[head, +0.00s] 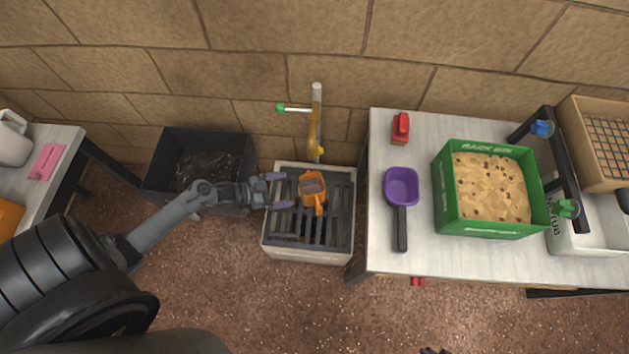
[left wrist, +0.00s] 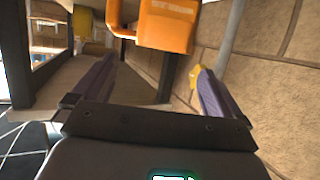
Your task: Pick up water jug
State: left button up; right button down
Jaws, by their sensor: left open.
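An orange jug (head: 313,187) sits on the dark slatted grate (head: 290,235) below the tap, its handle toward the front. It also shows in the left wrist view (left wrist: 168,25), cut off by the top edge. My left gripper (head: 280,190) is open with its two purple fingers just left of the jug, apart from it. In the left wrist view the gap between the fingers (left wrist: 153,66) is empty and the jug lies beyond it. My right gripper cannot be made out.
A tap with a green knob (head: 281,107) stands behind the grate. A black bin (head: 200,150) is left of it. On the right table are a purple scoop (head: 401,185), a red object (head: 401,126) and a green box (head: 455,215). A white pitcher (head: 12,140) stands far left.

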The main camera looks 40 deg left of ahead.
pick_arm(q)
jog(key=b, duration=0.3)
send_near(323, 184)
jog(key=shift+w+d+f, duration=0.2)
jog(key=shift+w+f, duration=0.4)
jog(key=shift+w, duration=0.05)
jog(key=b+x, duration=0.3)
jog(key=x, duration=0.1)
jog(key=shift+f, duration=0.1)
jog(key=shift+w+d, duration=0.2)
jog(key=shift+w, duration=0.05)
jog(key=shift+s+a, duration=0.1)
jog(key=shift+a, duration=0.05)
jog(key=c, duration=1)
